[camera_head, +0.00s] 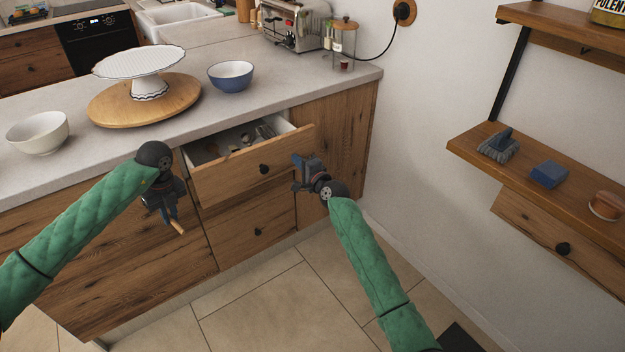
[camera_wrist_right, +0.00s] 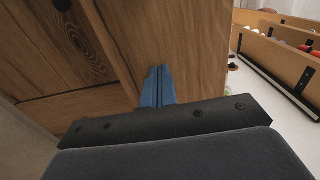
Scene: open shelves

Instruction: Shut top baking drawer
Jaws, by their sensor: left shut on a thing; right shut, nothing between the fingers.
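The top drawer (camera_head: 225,177) of the wooden counter is pulled partly out, with a black knob on its front and several utensils (camera_head: 247,137) inside. My right gripper (camera_head: 299,170) is shut and empty, close to the right end of the drawer front. I cannot tell whether it touches. Its blue fingers (camera_wrist_right: 157,87) are together in the right wrist view, in front of wooden panels. My left gripper (camera_head: 171,208) is shut on a small tan stick-like object (camera_head: 177,226), left of the drawer. The gripper hides most of that object.
A shut lower drawer (camera_head: 240,222) is under the open one. The counter (camera_head: 60,163) holds a white bowl (camera_head: 38,133), a cake stand (camera_head: 139,62) on a wooden board, a blue bowl (camera_head: 231,77) and a toaster (camera_head: 293,27). Wall shelves (camera_head: 470,150) are at the right. The floor is clear in front.

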